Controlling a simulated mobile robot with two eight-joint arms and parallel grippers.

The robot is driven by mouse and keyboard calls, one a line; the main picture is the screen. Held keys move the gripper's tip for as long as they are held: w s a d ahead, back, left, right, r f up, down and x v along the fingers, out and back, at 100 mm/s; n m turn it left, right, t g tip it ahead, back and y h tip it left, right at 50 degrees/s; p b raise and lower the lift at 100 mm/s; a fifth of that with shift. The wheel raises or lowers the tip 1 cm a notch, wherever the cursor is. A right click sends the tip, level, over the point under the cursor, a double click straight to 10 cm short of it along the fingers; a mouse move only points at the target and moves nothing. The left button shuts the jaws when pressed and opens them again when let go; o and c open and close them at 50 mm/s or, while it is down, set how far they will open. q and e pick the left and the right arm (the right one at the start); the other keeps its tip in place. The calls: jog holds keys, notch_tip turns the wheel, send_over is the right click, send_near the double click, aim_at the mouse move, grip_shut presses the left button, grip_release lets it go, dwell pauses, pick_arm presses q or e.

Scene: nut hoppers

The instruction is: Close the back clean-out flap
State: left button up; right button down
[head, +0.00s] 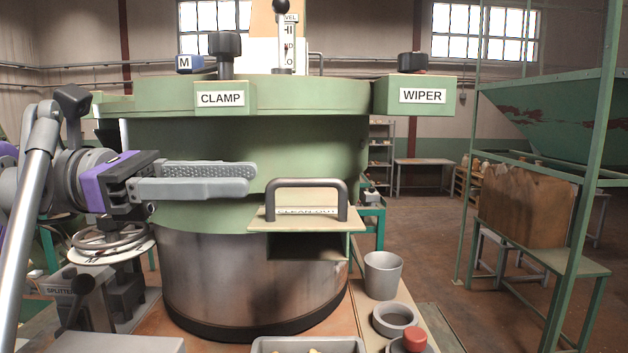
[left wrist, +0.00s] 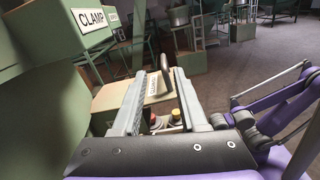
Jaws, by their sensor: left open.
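The clean-out flap (head: 258,223) is a beige plate with a dark arched handle (head: 306,184) and a white label. It stands out roughly level from the front of the green and steel machine (head: 250,150), above a dark opening (head: 310,247). My left gripper (head: 252,179) is open and empty, its fingers pointing right. Its tips are just left of the handle and do not seem to touch it. In the left wrist view the flap (left wrist: 158,84) shows between and beyond the fingers, with the handle (left wrist: 184,83) past the tips. My right gripper is not in view.
CLAMP (head: 221,98) and WIPER (head: 422,96) boxes overhang the machine. A grey cup (head: 382,276), a round bowl (head: 396,322), a red button (head: 414,339) and a tray (head: 262,346) stand below and right. A handwheel (head: 112,242) is below my left arm.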

aim_at(338, 182)
pick_arm(q)
jog(key=d, duration=0.1)
jog(key=s+d, duration=0.2)
jog(key=shift+d, duration=0.25)
jog(key=d, duration=0.1)
jog(key=w+d, duration=0.1)
jog(key=d, duration=0.2)
jog(key=shift+w+d+f, duration=0.15)
jog(key=shift+w+d, duration=0.05)
jog(key=shift+w, duration=0.2)
jog(key=shift+d, duration=0.3)
jog(key=shift+s+d, duration=0.3)
jog(key=shift+s, duration=0.05)
jog(key=shift+w, duration=0.2)
jog(key=shift+c, duration=0.3)
jog(key=shift+s, duration=0.1)
grip_shut()
